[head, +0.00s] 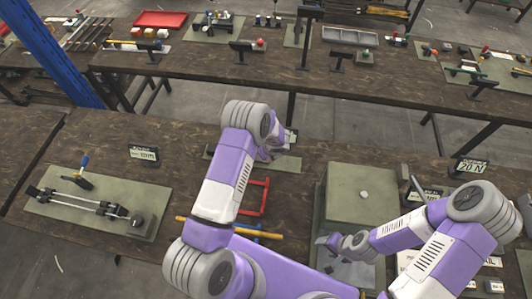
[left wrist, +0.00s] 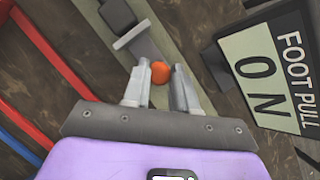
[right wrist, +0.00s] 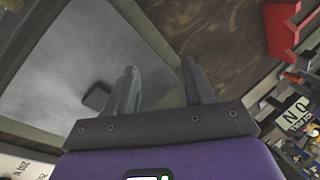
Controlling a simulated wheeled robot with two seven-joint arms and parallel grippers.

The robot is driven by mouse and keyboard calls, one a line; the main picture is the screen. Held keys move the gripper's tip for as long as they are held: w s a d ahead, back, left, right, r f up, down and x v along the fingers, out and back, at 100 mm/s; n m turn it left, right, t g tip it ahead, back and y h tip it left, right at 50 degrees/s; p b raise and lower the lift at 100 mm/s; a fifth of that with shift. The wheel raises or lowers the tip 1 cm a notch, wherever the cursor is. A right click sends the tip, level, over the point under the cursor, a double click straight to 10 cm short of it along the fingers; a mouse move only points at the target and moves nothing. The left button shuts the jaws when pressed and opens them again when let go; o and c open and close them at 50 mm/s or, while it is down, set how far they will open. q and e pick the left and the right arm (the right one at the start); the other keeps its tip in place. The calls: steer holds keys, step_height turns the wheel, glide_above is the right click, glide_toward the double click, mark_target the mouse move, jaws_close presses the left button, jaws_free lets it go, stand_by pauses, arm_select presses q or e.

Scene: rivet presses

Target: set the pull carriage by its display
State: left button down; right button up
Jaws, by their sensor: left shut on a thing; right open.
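In the left wrist view, my left gripper (left wrist: 160,85) is shut on an orange knob (left wrist: 160,72), which sits between its fingertips. Grey metal parts (left wrist: 137,40) stand on a pale green base plate (left wrist: 175,20) just beyond; I cannot tell which part is the carriage. The display (left wrist: 270,68) to the right reads "FOOT PULL" and 0 N. In the head view, my left gripper (head: 272,150) is over that plate, and the arm hides much of it. My right gripper (head: 335,244) is open and empty beside a green-grey box; its spread fingers show in the right wrist view (right wrist: 160,85).
The green-grey box (head: 358,185) stands right of centre. A red frame (head: 255,197) and a yellow rod (head: 255,233) lie near my left arm. Another rig (head: 90,205) and a display (head: 144,153) stand at left. A 20 N display (head: 470,166) is at right.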

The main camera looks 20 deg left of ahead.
arm_select(q)
steer(key=d, duration=0.1)
steer(key=w+d+b, duration=0.1)
steer(key=d, duration=0.1)
steer(key=shift+f+b, duration=0.1)
steer(key=shift+b, duration=0.2)
arm_select(e)
steer(key=shift+f, duration=0.85)
arm_select(q)
steer(key=shift+d, duration=0.15)
arm_select(e)
steer(key=shift+d, duration=0.1)
arm_select(q)
steer(key=c, duration=0.9)
jaws_free()
steer(key=shift+s, duration=0.1)
arm_select(e)
steer(key=shift+r, duration=0.1)
arm_select(q)
steer(key=shift+r, duration=0.2)
steer(key=v, duration=0.7)
steer(key=shift+r+b, duration=0.25)
steer(key=shift+b, duration=0.05)
arm_select(e)
steer(key=shift+f, duration=0.35)
